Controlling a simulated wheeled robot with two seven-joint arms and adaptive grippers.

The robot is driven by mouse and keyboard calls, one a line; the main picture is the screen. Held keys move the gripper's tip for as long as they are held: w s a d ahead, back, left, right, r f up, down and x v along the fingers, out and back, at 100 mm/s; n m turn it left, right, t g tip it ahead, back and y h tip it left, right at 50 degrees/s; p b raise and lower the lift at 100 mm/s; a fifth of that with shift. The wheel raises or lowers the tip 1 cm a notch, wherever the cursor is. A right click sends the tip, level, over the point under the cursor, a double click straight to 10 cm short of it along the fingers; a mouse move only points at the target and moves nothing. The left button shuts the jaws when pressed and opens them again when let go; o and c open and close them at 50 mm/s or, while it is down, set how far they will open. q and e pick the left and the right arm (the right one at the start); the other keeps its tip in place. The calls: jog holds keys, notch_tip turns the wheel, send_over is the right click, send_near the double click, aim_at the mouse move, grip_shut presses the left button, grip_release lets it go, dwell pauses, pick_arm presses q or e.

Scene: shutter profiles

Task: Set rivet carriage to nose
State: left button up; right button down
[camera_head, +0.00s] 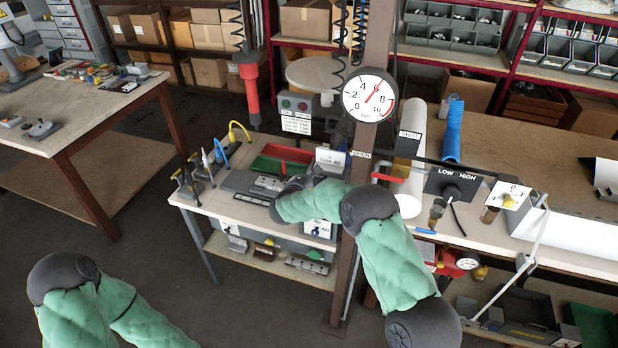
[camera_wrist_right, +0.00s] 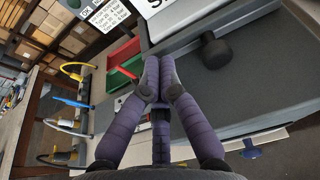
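The small riveting bench (camera_head: 215,193) stands left of the upright post. A grey fixture with a pale metal block (camera_head: 266,185) sits on it; I cannot tell for sure which part is the rivet carriage. My right gripper (camera_head: 283,187) is low over this fixture, partly hidden by its own wrist. In the right wrist view, the right gripper's purple fingers (camera_wrist_right: 159,82) come together at their tips, with nothing clearly held. A dark round knob (camera_wrist_right: 215,52) on a grey surface (camera_wrist_right: 245,85) lies to their right, apart from them. My left arm shows at the lower left; its gripper is out of view.
Red and green bins (camera_head: 276,162) and a white sign (camera_head: 329,158) stand behind the fixture. Hand tools with yellow and blue loops (camera_head: 221,150) stand on the bench's left side. A post with a pressure gauge (camera_head: 369,95) rises close to my right arm.

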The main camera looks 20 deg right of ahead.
jog(key=v, duration=1.1)
jog(key=s+f+m+g+y+b, duration=0.1)
jog(key=s+f+m+g+y, duration=0.3)
jog(key=s+f, duration=0.65)
jog(key=s+f+m+g+b, duration=0.1)
jog(key=s+f+m+g, duration=0.2)
jog(key=s+f+g, duration=0.75)
jog(key=s+a+f+m+t+y+b, duration=0.1)
jog(key=s+a+f+m+y+b, duration=0.1)
jog(key=s+f+m, duration=0.5)
jog(key=s+a+f+m+t+y+b, duration=0.1)
jog(key=s+f+m+y, duration=0.5)
jog(key=m, duration=1.1)
jog(key=s+a+f+b, duration=0.1)
jog(key=s+a+f, duration=0.1)
jog(key=s, duration=0.2)
jog(key=shift+a+f+m+t, duration=0.25)
jog(key=shift+a+m+t, duration=0.05)
jog(key=shift+a+t, duration=0.1)
jog(key=shift+d, duration=0.1)
